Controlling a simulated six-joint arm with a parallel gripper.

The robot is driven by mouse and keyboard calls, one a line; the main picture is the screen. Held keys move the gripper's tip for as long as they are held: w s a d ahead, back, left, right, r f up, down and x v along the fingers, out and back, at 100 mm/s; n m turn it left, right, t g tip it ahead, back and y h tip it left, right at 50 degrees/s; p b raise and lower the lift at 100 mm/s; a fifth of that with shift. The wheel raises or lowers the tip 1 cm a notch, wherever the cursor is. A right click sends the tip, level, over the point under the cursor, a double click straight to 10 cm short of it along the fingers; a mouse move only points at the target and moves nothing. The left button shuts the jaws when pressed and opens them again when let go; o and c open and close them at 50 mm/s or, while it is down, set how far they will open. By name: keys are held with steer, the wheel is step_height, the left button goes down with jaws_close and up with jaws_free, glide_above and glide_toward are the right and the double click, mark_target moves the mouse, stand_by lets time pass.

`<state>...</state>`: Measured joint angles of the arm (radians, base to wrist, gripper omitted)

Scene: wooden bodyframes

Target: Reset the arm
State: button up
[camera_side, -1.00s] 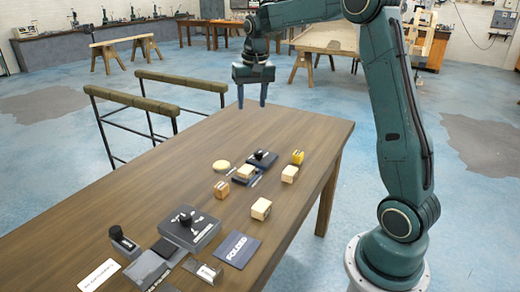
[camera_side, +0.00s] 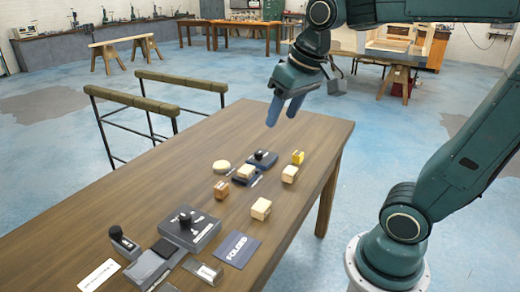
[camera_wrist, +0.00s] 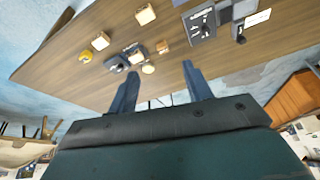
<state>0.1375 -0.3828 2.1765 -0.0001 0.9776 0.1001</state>
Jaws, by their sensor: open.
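My gripper (camera_side: 284,108) is open and empty. In the side view it hangs tilted above the far end of the wooden table (camera_side: 150,165), with its two blue fingers pointing down and to the left. In the wrist view the gripper (camera_wrist: 157,90) shows its fingers spread apart with nothing between them. The arm is bent, with its upper links raised toward the top right of the side view.
Several wooden blocks stand on the table, including a yellow block (camera_side: 298,157) and a light block (camera_side: 261,208). A dark device with a knob (camera_side: 187,228) and a dark blue card (camera_side: 238,249) lie nearer. The table's left middle is bare.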

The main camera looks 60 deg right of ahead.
steer(key=s+a+f+n+t, duration=0.1)
steer(key=s+a+f+n, duration=0.1)
steer(key=s, duration=0.7)
steer(key=shift+s+a+f+n+y, duration=0.15)
steer(key=shift+a+f+n+y, duration=0.2)
steer(key=shift+a+f, duration=0.6)
